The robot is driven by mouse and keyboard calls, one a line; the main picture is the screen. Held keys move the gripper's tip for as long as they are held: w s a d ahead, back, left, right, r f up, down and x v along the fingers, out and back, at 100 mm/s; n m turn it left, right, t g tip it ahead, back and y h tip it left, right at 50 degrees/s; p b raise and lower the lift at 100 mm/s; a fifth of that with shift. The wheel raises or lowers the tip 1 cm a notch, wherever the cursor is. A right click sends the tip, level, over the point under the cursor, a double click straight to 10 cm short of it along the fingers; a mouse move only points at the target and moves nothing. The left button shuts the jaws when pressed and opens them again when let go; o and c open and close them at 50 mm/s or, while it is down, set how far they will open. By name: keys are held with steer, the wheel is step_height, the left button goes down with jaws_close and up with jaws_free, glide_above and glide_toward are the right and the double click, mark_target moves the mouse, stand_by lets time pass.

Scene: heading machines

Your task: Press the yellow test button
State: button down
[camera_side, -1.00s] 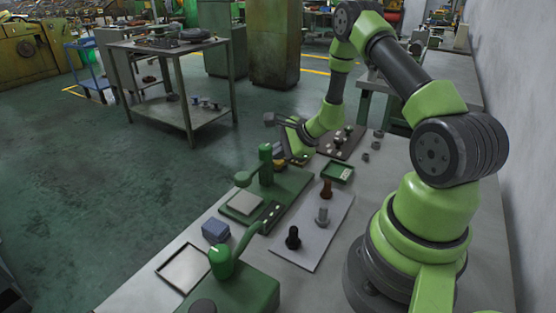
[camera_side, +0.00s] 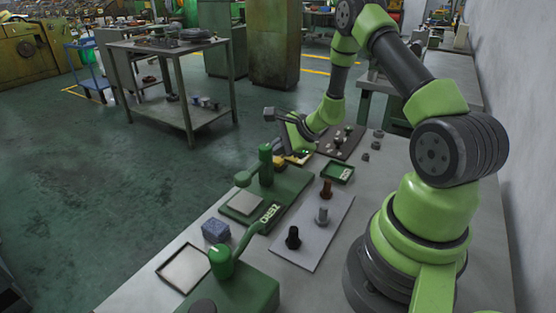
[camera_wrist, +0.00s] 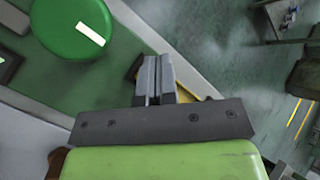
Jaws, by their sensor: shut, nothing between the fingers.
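My gripper (camera_side: 301,151) is low over the bench, just behind the green post of a press-like fixture in the side view. In the wrist view its fingers (camera_wrist: 156,62) are together, with nothing between them. A yellow part (camera_side: 281,161), which looks like the test button's housing, is beside and beneath the gripper in the side view. In the wrist view a yellow piece (camera_wrist: 187,94) shows behind the fingers, mostly hidden by them. I cannot tell whether the fingers touch it, and the button's top is not clearly visible.
The green post (camera_side: 265,165) stands close to the gripper; its round top (camera_wrist: 75,22) fills the wrist view's upper left. A blue block (camera_side: 215,230), a green tray (camera_side: 338,172) and bolts on a light plate (camera_side: 310,242) lie nearby.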

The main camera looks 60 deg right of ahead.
mark_target(278, 161)
steer(key=shift+r, duration=0.15)
steer(key=shift+r, duration=2.5)
steer(key=s+a+r+n+g+y, duration=0.2)
steer(key=s+a+r+n+y, duration=0.1)
steer(key=a+r+n, duration=0.95)
steer(key=s+a+r+n+h, duration=0.1)
steer(key=s+a+r+n, duration=0.2)
steer(key=s, duration=0.5)
steer(key=s+a+r+n+h, duration=0.1)
steer(key=s+a+r+n, duration=0.3)
steer(key=s, duration=0.4)
steer(key=shift+s+r+n+h, duration=0.2)
steer(key=shift+r+n+h, duration=0.2)
steer(key=shift+r+n, duration=0.2)
steer(key=shift+a, duration=0.1)
